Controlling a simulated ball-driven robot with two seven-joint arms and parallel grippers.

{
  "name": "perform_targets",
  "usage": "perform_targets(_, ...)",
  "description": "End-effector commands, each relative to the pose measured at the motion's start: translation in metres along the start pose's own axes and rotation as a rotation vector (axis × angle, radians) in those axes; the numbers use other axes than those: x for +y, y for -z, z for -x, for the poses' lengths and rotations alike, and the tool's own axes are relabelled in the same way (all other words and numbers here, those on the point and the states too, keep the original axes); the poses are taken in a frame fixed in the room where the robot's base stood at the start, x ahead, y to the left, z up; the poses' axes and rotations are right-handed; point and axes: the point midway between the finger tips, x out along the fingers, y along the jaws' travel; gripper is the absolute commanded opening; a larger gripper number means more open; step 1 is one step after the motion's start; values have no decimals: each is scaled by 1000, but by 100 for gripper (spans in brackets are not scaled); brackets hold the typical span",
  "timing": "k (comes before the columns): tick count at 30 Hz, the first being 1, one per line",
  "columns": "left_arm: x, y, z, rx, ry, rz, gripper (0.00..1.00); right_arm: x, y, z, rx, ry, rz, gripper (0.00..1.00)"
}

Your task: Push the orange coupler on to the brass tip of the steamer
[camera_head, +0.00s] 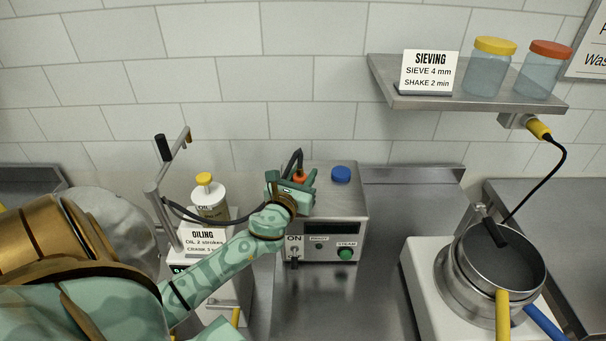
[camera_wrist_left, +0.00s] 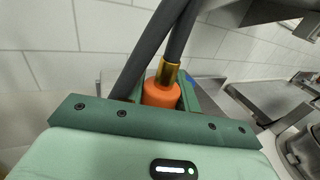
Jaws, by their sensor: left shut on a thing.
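The orange coupler (camera_head: 299,176) is between the fingers of my left gripper (camera_head: 296,183), which is shut on it over the left part of the steamer's top. In the left wrist view the coupler (camera_wrist_left: 160,93) stands between the green fingers, with a brass collar (camera_wrist_left: 167,72) and a dark hose (camera_wrist_left: 150,50) rising from it. The steamer (camera_head: 340,213) is a steel box with a blue cap on top, an ON switch and a green STEAM knob. Its brass tip is hidden, so I cannot tell whether the coupler touches it. My right gripper is not in view.
An oiling stand with a yellow-capped bottle (camera_head: 208,195) and a sign (camera_head: 203,240) is left of the steamer. The dark hose runs past it. A pan (camera_head: 497,262) stands on a white unit at right. A shelf (camera_head: 465,93) with jars is above.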

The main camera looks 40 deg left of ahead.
Motion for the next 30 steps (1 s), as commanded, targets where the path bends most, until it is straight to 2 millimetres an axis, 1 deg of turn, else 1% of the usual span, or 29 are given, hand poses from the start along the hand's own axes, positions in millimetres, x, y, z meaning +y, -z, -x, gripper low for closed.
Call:
perform_targets(4,0,7,0,0,0,0,0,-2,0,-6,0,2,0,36)
perform_targets(12,0,5,0,0,0,0,0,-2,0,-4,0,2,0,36)
perform_targets(13,0,5,0,0,0,0,39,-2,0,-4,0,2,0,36)
perform_targets(15,0,5,0,0,0,0,56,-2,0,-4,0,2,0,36)
perform_targets(22,0,6,0,1,0,0,56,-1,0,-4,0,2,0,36)
perform_targets(25,0,6,3,1,1,0,56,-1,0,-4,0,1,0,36)
perform_targets(28,0,7,15,3,1,0,56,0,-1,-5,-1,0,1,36)
perform_targets(30,0,7,29,3,1,0,56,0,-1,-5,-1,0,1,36)
